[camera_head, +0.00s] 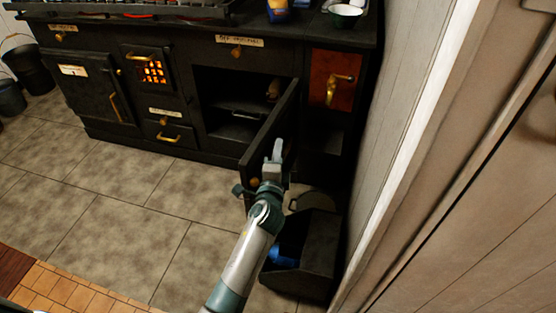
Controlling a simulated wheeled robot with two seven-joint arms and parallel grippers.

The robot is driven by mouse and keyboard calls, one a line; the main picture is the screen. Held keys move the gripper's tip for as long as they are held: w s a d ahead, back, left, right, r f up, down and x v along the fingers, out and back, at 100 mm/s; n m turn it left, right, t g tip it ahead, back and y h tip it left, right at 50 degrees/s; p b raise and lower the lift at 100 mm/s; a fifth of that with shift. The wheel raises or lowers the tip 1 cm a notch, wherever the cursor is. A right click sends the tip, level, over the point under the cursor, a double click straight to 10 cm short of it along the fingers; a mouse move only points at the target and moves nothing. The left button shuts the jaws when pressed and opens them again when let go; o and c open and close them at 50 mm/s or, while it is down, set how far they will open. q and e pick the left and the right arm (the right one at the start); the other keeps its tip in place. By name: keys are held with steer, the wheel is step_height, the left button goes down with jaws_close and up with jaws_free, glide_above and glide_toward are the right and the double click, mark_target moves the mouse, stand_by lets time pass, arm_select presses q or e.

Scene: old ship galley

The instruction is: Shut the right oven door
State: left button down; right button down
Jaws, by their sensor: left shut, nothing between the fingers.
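The right oven door (270,127) is a black panel. It stands wide open, swung out toward me from its hinge on the right of the dark oven opening (235,105). A rack and something brownish show inside the oven. My left gripper (277,151) is shut and empty. It is in front of the door's right-hand face, overlapping it in the picture; I cannot tell whether it touches. My left arm hides the lower part of the door. My right gripper is not in view.
The black stove (110,85) has a shut left oven door and a glowing firebox grate (153,72). A dark coal bin (308,255) stands on the floor beside my left arm. A wall closes the right side.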

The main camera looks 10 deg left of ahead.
mark_target(266, 146)
arm_select(q)
steer(key=a, duration=0.3)
steer(key=shift+a, duration=0.25)
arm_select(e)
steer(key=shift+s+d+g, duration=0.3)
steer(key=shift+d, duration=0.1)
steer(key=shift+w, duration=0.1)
arm_select(q)
steer(key=shift+a, duration=0.15)
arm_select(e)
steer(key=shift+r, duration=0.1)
